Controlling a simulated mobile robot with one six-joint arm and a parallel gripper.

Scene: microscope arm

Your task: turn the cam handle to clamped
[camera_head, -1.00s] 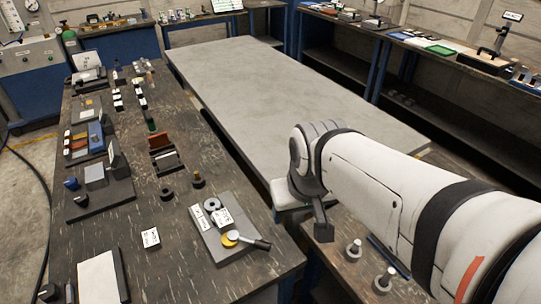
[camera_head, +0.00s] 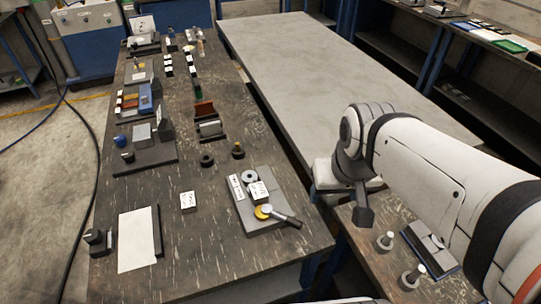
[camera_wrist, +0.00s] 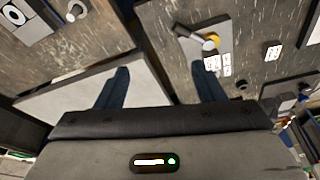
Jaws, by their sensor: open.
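The cam handle (camera_head: 286,217) is a dark lever with a silver head beside a yellow disc (camera_head: 262,212), on a grey plate (camera_head: 244,214) with white labels. In the head view it points to the lower right, past the plate's edge. The handle also shows in the wrist view (camera_wrist: 190,36), at the upper middle, with its yellow disc (camera_wrist: 211,41). My gripper (camera_wrist: 163,88) is open and empty, its two dark fingers wide apart. It is clear of the plate, which lies beyond the right finger in the wrist view. The label wording is too small to read.
The dark workbench (camera_head: 215,268) holds a white sheet (camera_head: 137,240), a small label card (camera_head: 188,201), a black ring (camera_head: 206,160) and several fixtures along its left side. A bare grey table (camera_head: 330,80) lies beyond. Metal pegs (camera_head: 385,241) stand on a bench at right.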

